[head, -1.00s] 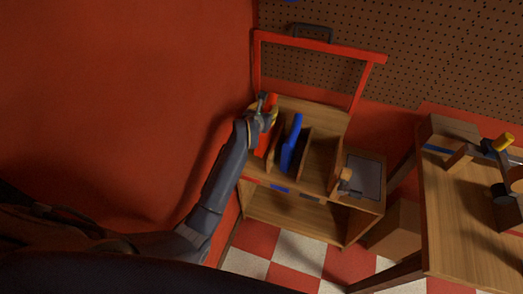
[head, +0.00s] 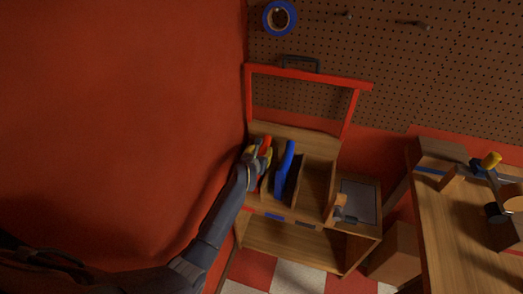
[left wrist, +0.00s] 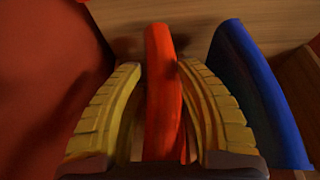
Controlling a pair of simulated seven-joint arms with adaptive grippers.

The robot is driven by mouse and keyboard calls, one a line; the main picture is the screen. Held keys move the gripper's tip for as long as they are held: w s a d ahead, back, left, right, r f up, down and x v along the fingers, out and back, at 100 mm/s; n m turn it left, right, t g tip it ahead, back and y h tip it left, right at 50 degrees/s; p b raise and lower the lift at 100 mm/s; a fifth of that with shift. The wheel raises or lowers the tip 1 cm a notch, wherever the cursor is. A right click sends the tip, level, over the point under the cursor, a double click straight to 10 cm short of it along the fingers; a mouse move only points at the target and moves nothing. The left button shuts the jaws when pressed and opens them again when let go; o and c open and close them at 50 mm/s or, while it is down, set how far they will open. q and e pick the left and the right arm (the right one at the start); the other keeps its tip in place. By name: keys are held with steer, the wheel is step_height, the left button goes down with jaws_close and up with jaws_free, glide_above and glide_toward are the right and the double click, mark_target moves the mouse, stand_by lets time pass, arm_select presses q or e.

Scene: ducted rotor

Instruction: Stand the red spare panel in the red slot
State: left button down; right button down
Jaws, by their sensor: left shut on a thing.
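The red panel (head: 266,144) stands upright in the leftmost bay of the wooden cart (head: 320,148), left of the blue panel (head: 285,168). My left gripper (head: 266,157) is shut on the red panel from above. In the left wrist view the red panel (left wrist: 162,95) runs between the yellow fingers (left wrist: 160,80), with the blue panel (left wrist: 255,90) to its right, apart from it. The red panel's lower edge is hidden, so I cannot tell if it rests on the bay floor. My right gripper is out of view.
Wooden dividers separate the cart's bays, with a blue label (head: 272,216) on the front edge. A red frame (head: 310,77) rises behind. A red wall (head: 120,110) is close on the left. A workbench (head: 450,240) with tools stands at the right.

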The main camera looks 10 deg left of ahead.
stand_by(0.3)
arm_select(q)
steer(key=c, duration=0.9)
jaws_free()
steer(key=shift+f, duration=0.15)
